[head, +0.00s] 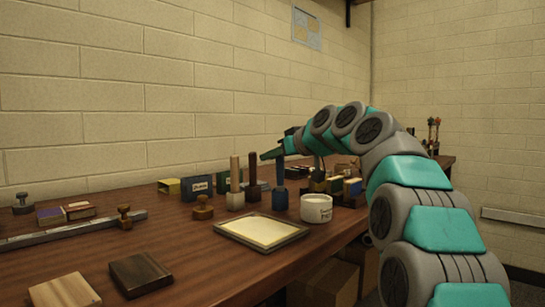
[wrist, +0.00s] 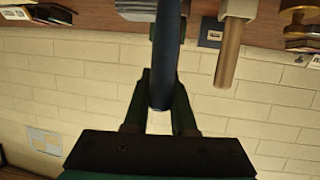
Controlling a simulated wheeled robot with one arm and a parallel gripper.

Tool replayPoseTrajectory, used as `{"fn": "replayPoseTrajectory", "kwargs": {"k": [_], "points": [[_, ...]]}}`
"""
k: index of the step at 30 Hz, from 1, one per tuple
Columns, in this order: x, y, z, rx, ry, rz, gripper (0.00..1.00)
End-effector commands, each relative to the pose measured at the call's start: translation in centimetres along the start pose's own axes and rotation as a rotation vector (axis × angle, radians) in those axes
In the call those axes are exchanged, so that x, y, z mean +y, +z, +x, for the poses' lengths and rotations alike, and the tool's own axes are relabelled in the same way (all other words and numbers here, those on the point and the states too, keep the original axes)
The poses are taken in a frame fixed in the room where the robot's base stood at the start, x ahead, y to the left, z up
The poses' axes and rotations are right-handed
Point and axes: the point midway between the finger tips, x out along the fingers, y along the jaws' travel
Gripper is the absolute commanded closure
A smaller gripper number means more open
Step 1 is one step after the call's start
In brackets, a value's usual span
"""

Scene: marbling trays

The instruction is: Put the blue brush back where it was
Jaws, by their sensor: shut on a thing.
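The blue brush (head: 279,199) is upright at the back middle of the table in the head view, with its dark handle under my gripper (head: 278,157). In the wrist view the dark blue handle (wrist: 165,50) runs between the two fingers of my gripper (wrist: 163,92), which is shut on it. The brush's lower end is partly out of the wrist view, and I cannot tell whether it touches the table. A tan-handled brush (head: 235,183) and a dark brown one (head: 253,178) stand to its left. The tan handle also shows in the wrist view (wrist: 228,55).
A shallow framed tray (head: 232,238) lies in front, with a white tub (head: 316,208) to its right. Small boxes (head: 196,188) stand behind, and several little bottles (head: 352,188) stand right. Wooden stamps (head: 203,208) are at left.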

Motion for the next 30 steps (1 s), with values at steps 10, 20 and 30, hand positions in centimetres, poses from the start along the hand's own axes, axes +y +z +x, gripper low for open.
{"fn": "replayPoseTrajectory", "kwargs": {"k": [10,20,30], "points": [[0.0,0.3,0.1,0.0,0.0,0.0,0.61],[0.0,0.3,0.1,0.0,0.0,0.0,0.46],[0.0,0.0,-1.2,0.0,0.0,0.0,0.46]]}}
